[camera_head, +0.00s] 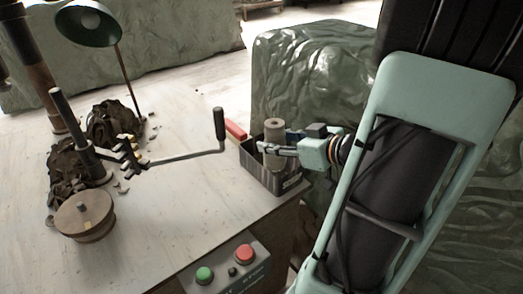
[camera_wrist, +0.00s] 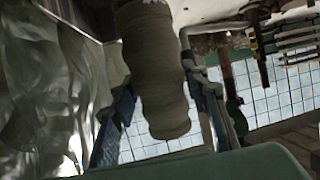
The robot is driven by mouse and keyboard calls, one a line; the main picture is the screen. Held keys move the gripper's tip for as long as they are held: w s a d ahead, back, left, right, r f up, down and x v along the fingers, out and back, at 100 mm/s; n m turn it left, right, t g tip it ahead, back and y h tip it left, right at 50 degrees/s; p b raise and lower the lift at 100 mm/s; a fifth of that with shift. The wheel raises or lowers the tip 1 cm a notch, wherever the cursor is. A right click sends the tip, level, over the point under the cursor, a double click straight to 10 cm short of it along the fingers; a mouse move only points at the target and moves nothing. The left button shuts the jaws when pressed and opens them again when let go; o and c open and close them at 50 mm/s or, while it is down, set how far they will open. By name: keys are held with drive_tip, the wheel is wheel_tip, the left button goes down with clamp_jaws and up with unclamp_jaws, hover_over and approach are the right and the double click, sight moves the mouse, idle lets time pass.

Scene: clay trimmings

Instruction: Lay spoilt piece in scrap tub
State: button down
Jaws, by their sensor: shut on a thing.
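The spoilt piece is a grey-brown, upright clay cylinder (camera_head: 274,131) with a wavy side. My gripper (camera_head: 277,146) is shut on it, one finger on each side. In the wrist view the piece (camera_wrist: 157,75) fills the middle between the blue-and-grey fingers (camera_wrist: 160,105). The scrap tub appears to be the dark grey open box (camera_head: 256,169) at the table's right edge. The piece stands over or partly inside its opening; its lower end is hidden by the finger and tub wall in the head view. I cannot tell whether it touches the tub floor.
A red object (camera_head: 235,129) lies beside the tub's back left corner. A crank handle (camera_head: 219,124) rises just left of it. A control box with green and red buttons (camera_head: 244,254) is at the front. A round wooden wheel (camera_head: 86,222) and brown heaps (camera_head: 72,168) are at left.

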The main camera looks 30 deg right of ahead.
drive_tip(key=shift+w+d+f+b, duration=0.6)
drive_tip(key=shift+w+f, duration=0.65)
drive_tip(key=shift+f, duration=0.45)
drive_tip(key=shift+w+d+f+b, duration=0.55)
drive_tip(key=shift+w+f, duration=0.65)
drive_tip(key=shift+f, duration=0.55)
drive_tip(key=shift+w+d+f+b, duration=0.6)
drive_tip(key=shift+w+f, duration=0.65)
drive_tip(key=shift+f, duration=0.45)
drive_tip(key=shift+f, duration=0.15)
drive_tip(key=c, duration=1.4)
unclamp_jaws()
